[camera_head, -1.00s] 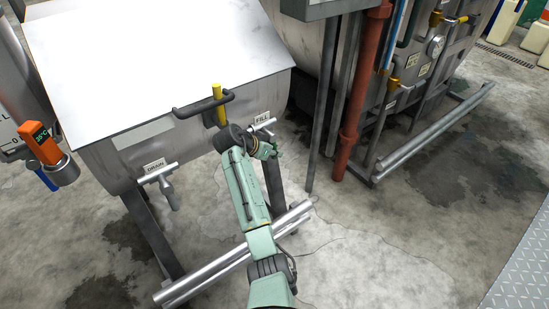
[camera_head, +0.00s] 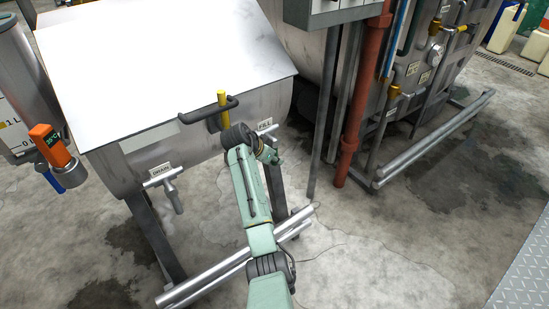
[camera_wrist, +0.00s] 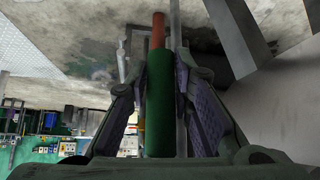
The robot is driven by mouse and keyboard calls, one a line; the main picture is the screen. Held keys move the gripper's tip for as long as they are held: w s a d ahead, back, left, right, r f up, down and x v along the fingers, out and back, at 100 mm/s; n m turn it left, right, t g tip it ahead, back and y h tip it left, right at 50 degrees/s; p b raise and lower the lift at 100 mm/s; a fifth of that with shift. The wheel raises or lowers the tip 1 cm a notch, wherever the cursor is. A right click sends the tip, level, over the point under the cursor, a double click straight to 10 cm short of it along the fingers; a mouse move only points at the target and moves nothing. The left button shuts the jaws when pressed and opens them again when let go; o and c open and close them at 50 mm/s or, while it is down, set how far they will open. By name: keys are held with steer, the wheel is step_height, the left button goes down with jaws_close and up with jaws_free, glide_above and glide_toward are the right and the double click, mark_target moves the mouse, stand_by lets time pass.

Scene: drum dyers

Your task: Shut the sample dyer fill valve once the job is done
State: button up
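The sample dyer (camera_head: 240,108) is a steel tank with a white sloping lid at the left of the head view. Its FILL label (camera_head: 265,125) is on the front right, with a bit of the fill valve (camera_head: 270,133) just below it. My arm hides most of that valve. The similar DRAIN valve (camera_head: 163,179) has a silver T-shaped handle. My gripper (camera_head: 273,157) appears just below the fill valve; contact cannot be told. In the wrist view my gripper (camera_wrist: 160,88) has its fingers apart. A green and red upright shape (camera_wrist: 159,110) shows between them; whether it is held is unclear.
Silver floor rails (camera_head: 235,264) run below the dyer. A red vertical pipe (camera_head: 350,125) and a larger machine with piping (camera_head: 415,75) stand to the right.

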steer(key=o, duration=0.4)
steer(key=shift+r, duration=0.1)
steer(key=v, duration=1.2)
